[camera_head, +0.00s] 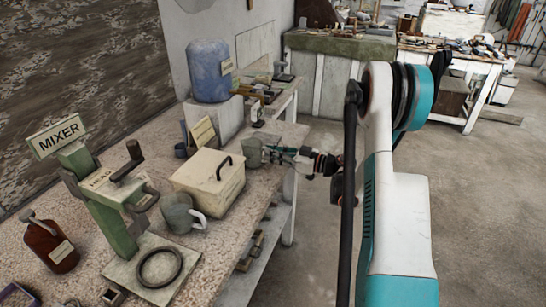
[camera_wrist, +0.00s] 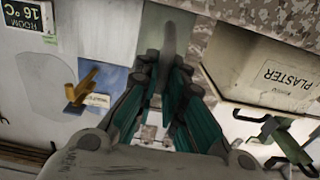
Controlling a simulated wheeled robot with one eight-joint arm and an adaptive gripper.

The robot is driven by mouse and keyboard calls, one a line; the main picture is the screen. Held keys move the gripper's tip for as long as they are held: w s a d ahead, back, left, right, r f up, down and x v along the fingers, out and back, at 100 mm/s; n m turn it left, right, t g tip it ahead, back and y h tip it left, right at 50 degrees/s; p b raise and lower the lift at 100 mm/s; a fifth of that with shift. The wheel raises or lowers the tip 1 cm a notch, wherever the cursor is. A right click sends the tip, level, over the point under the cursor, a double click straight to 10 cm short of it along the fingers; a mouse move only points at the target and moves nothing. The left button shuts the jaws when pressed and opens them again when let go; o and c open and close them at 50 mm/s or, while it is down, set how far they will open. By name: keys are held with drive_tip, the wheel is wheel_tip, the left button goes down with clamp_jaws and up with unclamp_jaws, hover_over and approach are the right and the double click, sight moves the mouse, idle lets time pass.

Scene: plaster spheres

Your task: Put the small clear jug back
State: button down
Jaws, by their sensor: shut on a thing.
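The small clear jug (camera_head: 252,152) looks grey-green and shows at my gripper's tips, beside the far right corner of the plaster box. My gripper (camera_head: 272,153) is shut on it, reaching in from the right at the bench edge. In the wrist view the fingers of my gripper (camera_wrist: 166,75) close around a grey upright part, likely the handle, with the jug's grey-green body (camera_wrist: 183,24) behind it. I cannot tell whether the jug touches the bench. A larger grey jug (camera_head: 179,214) with a pale handle stands in front of the box.
The lidded plaster box (camera_head: 208,185) stands close left of my gripper. The green mixer (camera_head: 105,195), a brown bottle (camera_head: 50,245) and a blue drum (camera_head: 209,70) stand on or beside the speckled bench (camera_head: 225,240). A small sign (camera_head: 203,131) stands behind the box.

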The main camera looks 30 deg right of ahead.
drive_tip(key=shift+f, duration=0.1)
drive_tip(key=c, duration=1.7)
unclamp_jaws()
drive_tip(key=p+v, duration=0.4)
drive_tip(key=v, duration=0.8)
drive_tip(key=shift+s, duration=0.1)
